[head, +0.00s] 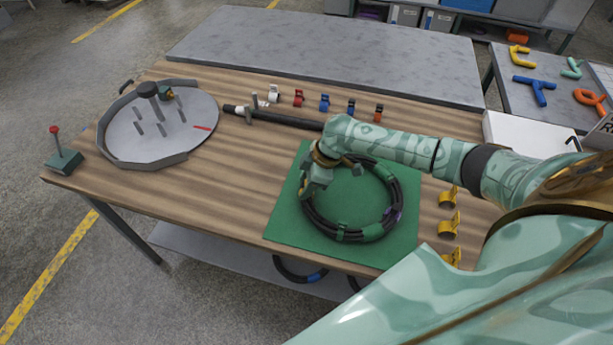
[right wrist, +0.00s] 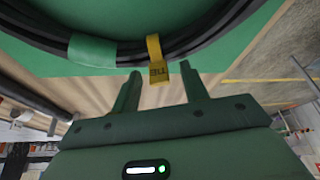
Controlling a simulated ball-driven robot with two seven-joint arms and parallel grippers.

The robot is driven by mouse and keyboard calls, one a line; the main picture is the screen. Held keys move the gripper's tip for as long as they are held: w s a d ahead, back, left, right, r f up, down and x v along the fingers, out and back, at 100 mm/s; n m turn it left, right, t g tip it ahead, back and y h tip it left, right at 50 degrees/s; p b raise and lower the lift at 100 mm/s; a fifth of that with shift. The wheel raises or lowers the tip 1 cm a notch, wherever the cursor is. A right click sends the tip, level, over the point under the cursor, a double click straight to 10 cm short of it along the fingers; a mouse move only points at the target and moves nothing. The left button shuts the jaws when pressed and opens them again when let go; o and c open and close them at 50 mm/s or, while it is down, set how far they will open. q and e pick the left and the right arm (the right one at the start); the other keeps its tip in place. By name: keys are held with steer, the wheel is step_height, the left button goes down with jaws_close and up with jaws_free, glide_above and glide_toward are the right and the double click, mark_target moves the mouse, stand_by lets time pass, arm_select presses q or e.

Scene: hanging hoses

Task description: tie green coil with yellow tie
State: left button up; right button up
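The coil is a black hose ring with green bands (head: 322,222) lying on a green mat (head: 287,228) on the wooden table. The coil also shows across the top of the right wrist view (right wrist: 205,32). A yellow tie (right wrist: 156,62) with a dark-lettered tag sits at the coil's edge there, its tag hanging between my right fingers; whether it goes right round the hose is hidden. My right gripper (right wrist: 160,88) is open, with a gap on each side of the tag. In the head view my right gripper (head: 308,190) is at the coil's left side. My left gripper is out of view.
Several yellow ties (head: 449,226) stand right of the mat. A row of coloured clips (head: 324,102) and a black hose (head: 285,118) lie behind it. A round pegged board (head: 125,135) and a red-knobbed post (head: 62,155) are at left. The table's front left is clear.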

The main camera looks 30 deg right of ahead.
steer(key=p+v, duration=0.4)
steer(key=v, duration=1.2)
steer(key=shift+r, duration=0.15)
